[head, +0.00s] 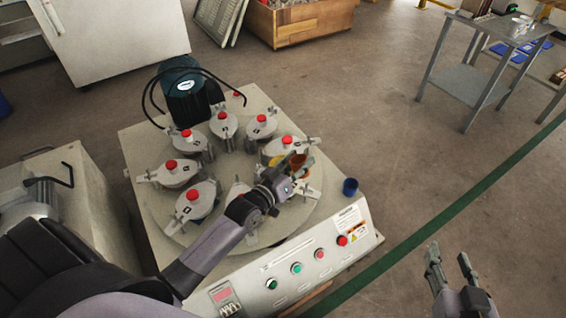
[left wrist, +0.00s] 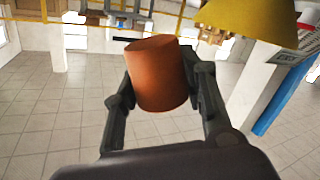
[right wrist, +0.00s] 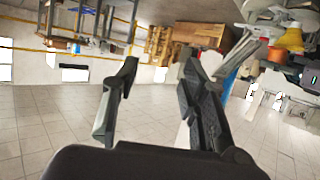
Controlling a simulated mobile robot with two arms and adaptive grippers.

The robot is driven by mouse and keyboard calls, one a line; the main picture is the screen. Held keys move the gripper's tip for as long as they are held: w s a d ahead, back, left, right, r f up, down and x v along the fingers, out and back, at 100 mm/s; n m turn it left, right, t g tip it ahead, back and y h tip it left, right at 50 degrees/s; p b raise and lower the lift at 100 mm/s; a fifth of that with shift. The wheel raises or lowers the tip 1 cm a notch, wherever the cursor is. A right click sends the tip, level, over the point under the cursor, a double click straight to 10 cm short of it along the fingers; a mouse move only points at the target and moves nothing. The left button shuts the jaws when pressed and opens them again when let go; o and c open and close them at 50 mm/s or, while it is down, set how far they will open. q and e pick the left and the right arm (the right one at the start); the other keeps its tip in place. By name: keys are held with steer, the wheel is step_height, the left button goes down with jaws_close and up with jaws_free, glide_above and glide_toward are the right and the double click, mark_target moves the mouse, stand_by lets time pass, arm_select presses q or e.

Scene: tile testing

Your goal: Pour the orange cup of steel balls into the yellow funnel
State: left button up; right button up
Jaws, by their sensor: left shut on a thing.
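The orange cup (head: 305,172) is between the fingers of my left gripper (head: 289,183), which is shut on it. The cup fills much of the middle of the left wrist view (left wrist: 158,76). The steel balls are not visible. The yellow funnel (head: 277,160) is just to the left of the cup in the head view, over the round machine plate. It also shows at the top right of the left wrist view (left wrist: 245,17), apart from the cup, and in the right wrist view (right wrist: 291,40). My right gripper (head: 449,255) is open and empty over the floor at the lower right.
Several grey grinding jars with red knobs (head: 191,195) stand around the round plate. A blue cup (head: 350,187) stands on the machine's right corner. The control panel (head: 318,256) runs along its front. The floor to the right is clear up to a metal table (head: 455,88).

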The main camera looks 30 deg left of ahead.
arm_select(q)
steer(key=shift+s+d+f+m+p, duration=0.15)
steer(key=shift+d+m+p, duration=0.15)
steer(key=shift+d+m, duration=0.3)
steer(key=shift+s+d+f+m+p, duration=0.15)
steer(key=shift+d+m+p, duration=0.15)
steer(key=shift+d+m, duration=0.3)
arm_select(e)
steer(key=s+d+f+g+h, duration=0.1)
steer(key=s+d+f+g, duration=0.1)
steer(key=s+f+g, duration=0.15)
arm_select(q)
steer(key=shift+f+y, duration=0.3)
steer(key=shift+s+d+f+m+b, duration=0.1)
steer(key=shift+d+f+m+b, duration=0.25)
steer(key=shift+f+m+b, duration=0.35)
steer(key=shift+s+d+f+m+b, duration=0.1)
steer(key=shift+d+f+m+b, duration=0.3)
steer(key=shift+f, duration=0.4)
arm_select(e)
steer(key=w+a+r+t+y, duration=0.1)
steer(key=w+a+r+t, duration=0.2)
steer(key=w+r+t, duration=0.2)
steer(key=shift+r+t+y, duration=0.3)
steer(key=shift+r+t, duration=0.15)
steer(key=shift+r, duration=0.7)
